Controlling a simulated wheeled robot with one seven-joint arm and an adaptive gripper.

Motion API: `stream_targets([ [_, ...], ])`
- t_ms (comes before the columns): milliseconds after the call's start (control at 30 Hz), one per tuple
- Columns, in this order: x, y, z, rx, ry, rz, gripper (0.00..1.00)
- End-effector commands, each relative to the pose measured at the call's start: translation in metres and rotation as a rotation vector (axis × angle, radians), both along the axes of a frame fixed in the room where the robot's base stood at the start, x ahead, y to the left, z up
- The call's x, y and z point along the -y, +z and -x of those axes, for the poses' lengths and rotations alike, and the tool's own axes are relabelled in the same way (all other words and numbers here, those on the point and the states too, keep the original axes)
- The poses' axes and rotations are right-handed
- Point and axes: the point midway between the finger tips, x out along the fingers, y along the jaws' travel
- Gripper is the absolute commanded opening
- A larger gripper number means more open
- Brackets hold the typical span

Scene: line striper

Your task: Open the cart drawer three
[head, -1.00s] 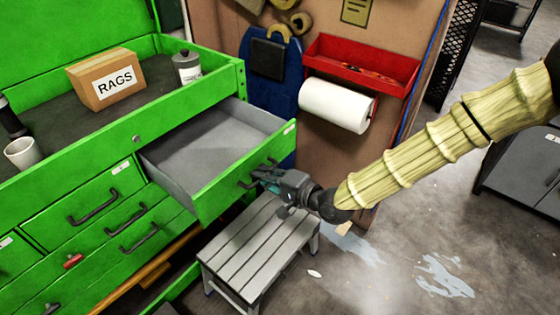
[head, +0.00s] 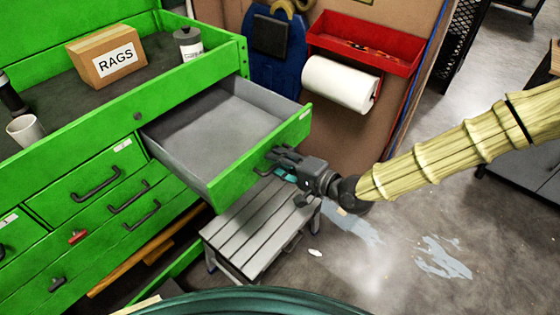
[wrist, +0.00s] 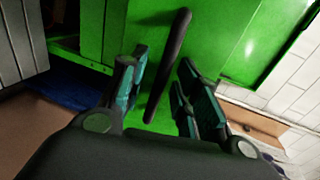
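The open drawer (head: 245,173) of the green cart (head: 70,160) is pulled well out at the upper right of the cart, and its grey inside is empty. Its dark bar handle is on the drawer front, partly hidden by my gripper (head: 281,160) in the head view. In the wrist view the handle (wrist: 170,62) runs between the two fingers of my gripper (wrist: 163,70). The fingers are spread, with green drawer front showing between them and the handle. I cannot see a number on this drawer.
Closed drawers with dark handles (head: 95,184) lie left and below. A grey step stool (head: 240,235) stands beneath the open drawer. A RAGS box (head: 105,62), a can (head: 188,42) and a white cup (head: 25,129) sit on the cart top.

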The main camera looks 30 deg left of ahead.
Motion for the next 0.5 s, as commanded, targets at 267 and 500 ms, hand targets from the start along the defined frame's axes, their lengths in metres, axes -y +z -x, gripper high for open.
stream_targets([
  [267,0.002,0.000,0.000,-0.001,0.000,0.000,0.32],
  [500,0.022,0.005,0.003,-0.001,-0.002,-0.001,0.32],
])
